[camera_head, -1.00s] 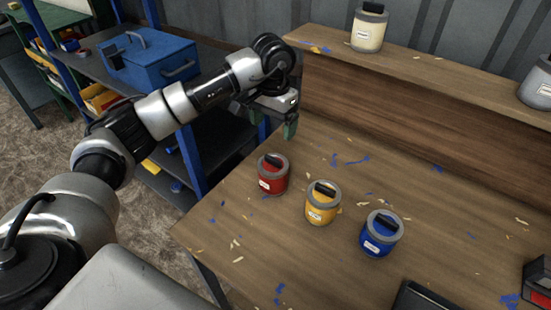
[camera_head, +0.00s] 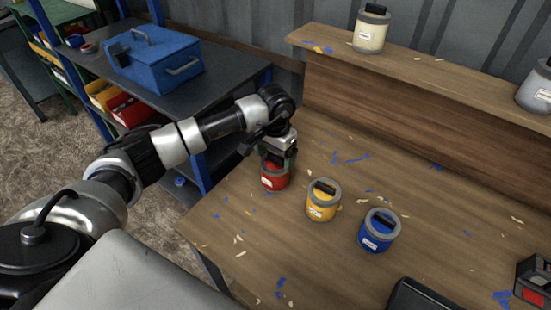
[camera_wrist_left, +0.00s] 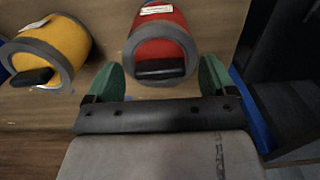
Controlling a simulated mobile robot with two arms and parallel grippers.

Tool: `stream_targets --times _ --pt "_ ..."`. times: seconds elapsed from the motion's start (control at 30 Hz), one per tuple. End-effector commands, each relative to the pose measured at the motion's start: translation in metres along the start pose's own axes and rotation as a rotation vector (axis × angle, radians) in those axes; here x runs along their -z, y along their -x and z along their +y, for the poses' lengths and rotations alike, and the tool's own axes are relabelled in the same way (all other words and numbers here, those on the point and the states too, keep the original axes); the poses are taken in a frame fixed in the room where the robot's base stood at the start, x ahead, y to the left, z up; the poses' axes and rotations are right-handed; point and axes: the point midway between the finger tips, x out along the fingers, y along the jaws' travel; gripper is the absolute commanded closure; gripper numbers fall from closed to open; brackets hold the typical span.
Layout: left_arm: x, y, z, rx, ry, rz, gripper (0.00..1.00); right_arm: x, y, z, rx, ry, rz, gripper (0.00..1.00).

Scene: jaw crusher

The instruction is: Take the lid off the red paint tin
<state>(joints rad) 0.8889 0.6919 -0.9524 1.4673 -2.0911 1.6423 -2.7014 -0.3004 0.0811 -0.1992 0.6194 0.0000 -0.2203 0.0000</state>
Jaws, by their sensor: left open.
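The red paint tin (camera_head: 275,179) stands on the wooden workbench, with a grey lid that has a black handle. In the head view my left gripper (camera_head: 277,158) is above it and hides most of the lid. In the left wrist view the red tin (camera_wrist_left: 163,22) shows with its lid and black handle (camera_wrist_left: 160,69) between the green fingers. My left gripper (camera_wrist_left: 158,80) is open, with a finger on each side of the handle and apart from it. My right gripper is not in view.
A yellow tin (camera_head: 321,207) and a blue tin (camera_head: 376,238) stand to the right of the red one. A raised shelf (camera_head: 430,72) at the back holds a cream tin (camera_head: 368,35) and a grey tin (camera_head: 537,92). Scraps litter the bench (camera_head: 440,210).

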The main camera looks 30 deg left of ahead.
Motion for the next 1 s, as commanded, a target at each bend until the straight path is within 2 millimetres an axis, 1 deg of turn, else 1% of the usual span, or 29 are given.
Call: stream_targets --times 0.07,0.17,0.4,0.43,0.63,0.77,0.87,1.0 --pt "0.000 0.000 0.000 0.000 0.000 0.000 0.15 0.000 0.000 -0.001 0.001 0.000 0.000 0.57" --pt "0.000 0.000 0.000 0.000 0.000 0.000 0.29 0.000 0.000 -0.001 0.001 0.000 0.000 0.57" --pt "0.000 0.000 0.000 0.000 0.000 0.000 0.65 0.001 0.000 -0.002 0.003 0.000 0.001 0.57" --pt "0.000 0.000 0.000 0.000 0.000 0.000 0.68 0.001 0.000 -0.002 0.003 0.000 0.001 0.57" --pt "0.000 0.001 0.000 0.000 0.000 0.000 0.68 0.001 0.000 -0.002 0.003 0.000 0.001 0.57" --pt "0.000 0.004 0.000 0.000 0.001 0.001 0.68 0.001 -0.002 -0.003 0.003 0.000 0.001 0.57" --pt "0.001 0.013 0.000 0.001 0.001 0.004 0.68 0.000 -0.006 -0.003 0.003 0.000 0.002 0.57" --pt "0.001 0.035 -0.001 0.001 0.000 0.006 0.68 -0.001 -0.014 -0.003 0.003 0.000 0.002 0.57"
